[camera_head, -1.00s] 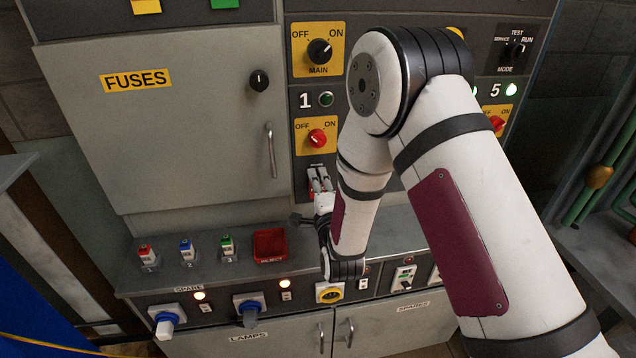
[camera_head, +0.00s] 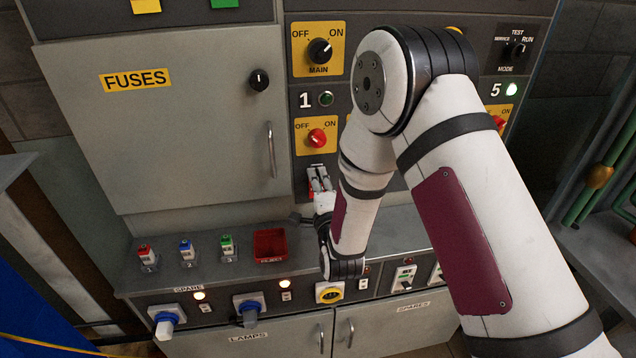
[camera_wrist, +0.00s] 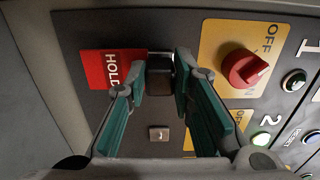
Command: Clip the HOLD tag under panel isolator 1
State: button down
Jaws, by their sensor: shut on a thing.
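The red HOLD tag (camera_wrist: 110,69) shows at the left of the wrist view, with a dark block (camera_wrist: 160,78) at its end. My gripper (camera_wrist: 160,88) is shut on that dark block with its teal finger pads on either side. Panel isolator 1 (camera_head: 317,137) is a red knob on a yellow plate; it also shows in the wrist view (camera_wrist: 243,69). In the head view my gripper (camera_head: 320,183) is just below that plate, close to the panel. My fingers partly hide the tag there. I cannot tell whether the block touches the panel.
A small square metal plate (camera_wrist: 158,133) is on the panel beside my fingers. Below, the ledge holds a red reject tray (camera_head: 270,246) and several small coloured tags, including a green one (camera_head: 227,245). The fuses door (camera_head: 160,120) is left of the gripper.

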jog(key=shift+w+a, duration=0.1)
jog(key=shift+w, duration=0.35)
jog(key=c, duration=1.3)
grip_release()
jog(key=shift+s, duration=0.1)
jog(key=v, duration=1.2)
